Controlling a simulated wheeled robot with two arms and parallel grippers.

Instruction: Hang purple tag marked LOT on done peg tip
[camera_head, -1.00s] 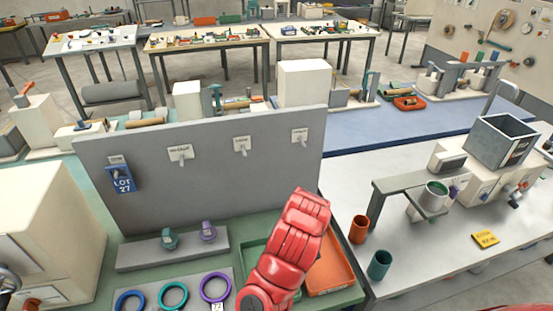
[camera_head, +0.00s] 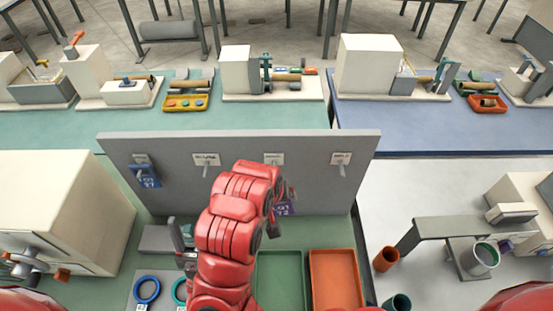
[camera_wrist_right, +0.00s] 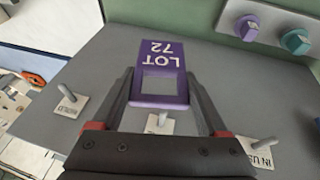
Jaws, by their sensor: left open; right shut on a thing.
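The purple tag marked LOT 72 (camera_wrist_right: 163,53) is between the fingers of my right gripper (camera_wrist_right: 158,90), shut on it; its text is upside down in the wrist view. The tag also shows small in the head view (camera_head: 284,208), at the grey board. The middle peg (camera_wrist_right: 162,117) shows just past the tag's edge, its label partly covered; I cannot tell whether tag and peg touch. In the head view a peg label (camera_head: 273,158) shows above my red arm.
The grey board (camera_head: 345,195) also bears a blue tag (camera_head: 145,176), a peg labelled IN USE (camera_wrist_right: 262,146) and a peg at the board's other end (camera_head: 341,162). Green (camera_head: 280,277) and orange (camera_head: 336,277) trays lie before it. A cream machine (camera_head: 70,195) stands left.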

